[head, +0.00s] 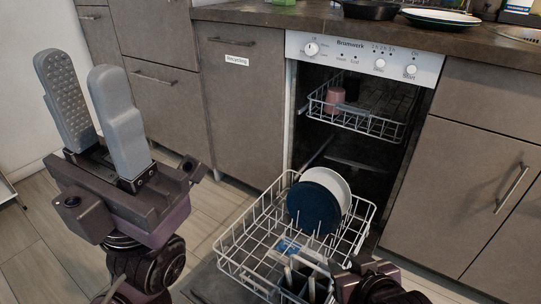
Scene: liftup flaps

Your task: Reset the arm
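My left gripper (80,66) is raised at the left of the head view. Its two grey fingers point up and stand apart, with nothing between them. Part of my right gripper (378,283) shows at the bottom edge, over the front right of the dishwasher's lower rack (232,246). Its fingers are hard to make out, so I cannot tell if it is open or shut.
The dishwasher (362,55) is open, with its lower rack pulled out. A dark blue plate (313,208) and a white plate (340,186) stand in it. A pink cup (336,98) is in the upper rack. A pan (370,10) and plate (440,17) sit on the counter.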

